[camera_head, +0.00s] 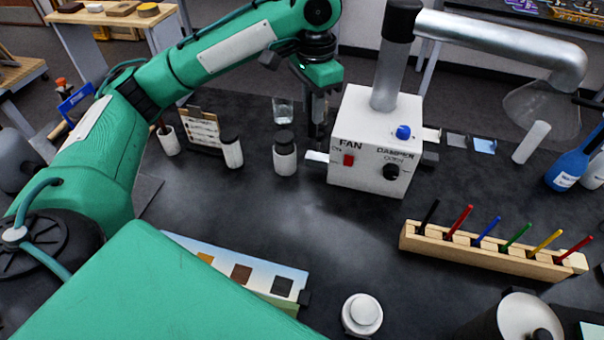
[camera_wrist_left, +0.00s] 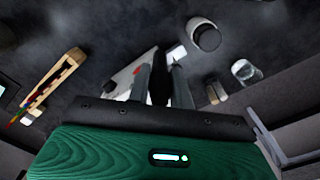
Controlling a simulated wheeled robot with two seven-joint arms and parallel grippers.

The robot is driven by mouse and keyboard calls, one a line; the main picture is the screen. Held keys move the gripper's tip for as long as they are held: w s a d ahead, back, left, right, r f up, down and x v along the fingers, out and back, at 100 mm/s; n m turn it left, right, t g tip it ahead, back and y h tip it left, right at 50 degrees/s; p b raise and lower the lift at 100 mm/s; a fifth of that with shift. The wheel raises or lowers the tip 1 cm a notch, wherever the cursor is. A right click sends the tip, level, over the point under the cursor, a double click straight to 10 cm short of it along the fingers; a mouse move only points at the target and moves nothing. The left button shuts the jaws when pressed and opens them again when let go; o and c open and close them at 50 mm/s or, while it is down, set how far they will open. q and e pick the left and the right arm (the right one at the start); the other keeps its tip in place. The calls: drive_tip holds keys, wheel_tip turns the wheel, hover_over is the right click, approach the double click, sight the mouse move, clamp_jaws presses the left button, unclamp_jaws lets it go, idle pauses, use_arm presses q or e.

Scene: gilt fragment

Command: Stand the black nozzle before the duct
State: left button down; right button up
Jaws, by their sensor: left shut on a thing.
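My left gripper (camera_head: 318,128) hangs just left of the white fan box, fingers pointing down at the bench. It is shut on a narrow dark thing, apparently the black nozzle (camera_wrist_left: 160,78), which shows between the two grey fingers in the left wrist view. In the head view the fingers mostly hide it, and I cannot tell whether it touches the bench. The duct is a silver pipe (camera_head: 500,39) rising from the white fan box (camera_head: 360,165) with its red switch and black damper knob, bending right to a clear hood (camera_head: 540,107). My right gripper is not in view.
A black-lidded jar (camera_head: 285,158) and a glass (camera_head: 283,110) stand close left of the gripper. A wooden rack (camera_head: 480,254) with coloured sticks is front right. The bench between box and rack is clear.

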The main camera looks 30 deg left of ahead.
sight(312, 136)
use_arm(q)
wheel_tip(312, 136, down, 5)
drive_tip(key=shift+s+d+f+b, duration=0.1)
drive_tip(key=shift+f+b, duration=0.05)
drive_tip(key=shift+b, duration=0.25)
wheel_tip(312, 136, down, 13)
drive_tip(key=shift+f, duration=0.35)
drive_tip(key=c, duration=1.3)
unclamp_jaws()
drive_tip(key=shift+f, duration=0.1)
drive_tip(key=shift+o, duration=0.2)
drive_tip(key=shift+r, duration=0.45)
wheel_tip(312, 136, up, 10)
drive_tip(key=shift+r, duration=0.7)
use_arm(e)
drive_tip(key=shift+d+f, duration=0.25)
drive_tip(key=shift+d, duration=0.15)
